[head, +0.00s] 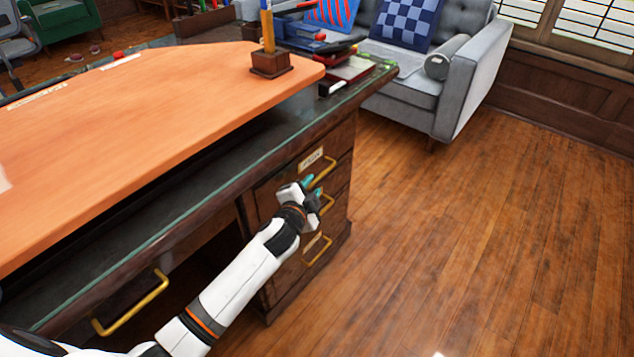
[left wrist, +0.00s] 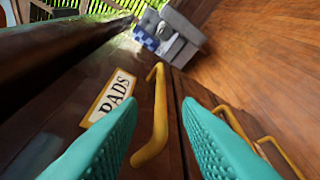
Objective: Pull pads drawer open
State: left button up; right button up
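The pads drawer (head: 277,193) is the top drawer of the desk's right-hand stack and looks closed. Its label reads PADS in the left wrist view (left wrist: 109,98). Its brass handle (head: 325,170) shows as a yellow bar in the left wrist view (left wrist: 159,118). My left gripper (head: 313,186) is at this handle. Its two teal fingers are apart in the left wrist view (left wrist: 158,110), with the handle between them and visible gaps on both sides. My right gripper is not in view.
Lower drawers have brass handles too, one at the bottom (head: 318,251). Another brass handle (head: 131,305) is at the desk's left. A pencil holder (head: 270,64) stands on the orange desktop (head: 150,110). A grey sofa (head: 463,88) is behind. The wood floor (head: 470,240) at right is clear.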

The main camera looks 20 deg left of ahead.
aim_at(315, 182)
pick_arm(q)
jog(key=b+x, duration=0.1)
jog(key=x, duration=0.4)
jog(key=shift+f, duration=0.1)
grip_shut()
